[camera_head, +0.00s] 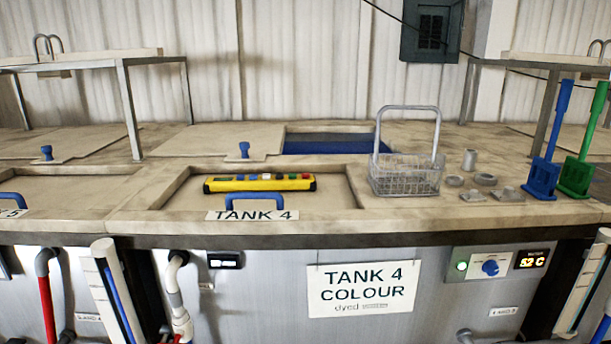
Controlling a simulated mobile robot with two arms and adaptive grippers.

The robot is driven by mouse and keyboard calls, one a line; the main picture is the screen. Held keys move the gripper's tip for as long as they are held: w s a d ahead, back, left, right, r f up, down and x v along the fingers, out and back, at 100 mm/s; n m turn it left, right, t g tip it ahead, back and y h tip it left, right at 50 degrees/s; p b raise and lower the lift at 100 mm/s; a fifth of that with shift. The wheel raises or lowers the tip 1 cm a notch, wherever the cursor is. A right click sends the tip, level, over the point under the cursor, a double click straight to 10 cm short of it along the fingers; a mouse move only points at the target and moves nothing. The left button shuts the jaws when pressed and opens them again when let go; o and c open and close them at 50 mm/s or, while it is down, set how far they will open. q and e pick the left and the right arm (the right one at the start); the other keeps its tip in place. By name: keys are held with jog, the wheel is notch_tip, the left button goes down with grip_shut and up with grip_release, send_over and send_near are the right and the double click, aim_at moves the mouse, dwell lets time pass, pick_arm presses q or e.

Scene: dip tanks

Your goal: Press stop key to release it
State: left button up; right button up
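A yellow control box (260,184) with black ends lies across the lid of Tank 4, behind the lid's blue handle (254,198). A row of small coloured keys, among them blue, white, green and red ones, runs along its top. The keys are too small for me to read, so I cannot tell which one is the stop key or whether it is pressed in. Neither of my grippers is in view.
A wire basket (404,178) with a tall handle stands right of the lid. Several small grey metal parts (485,180) lie beside it. A blue scoop (541,178) and a green scoop (576,176) stand upright at the right. An open tank (330,142) lies behind.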

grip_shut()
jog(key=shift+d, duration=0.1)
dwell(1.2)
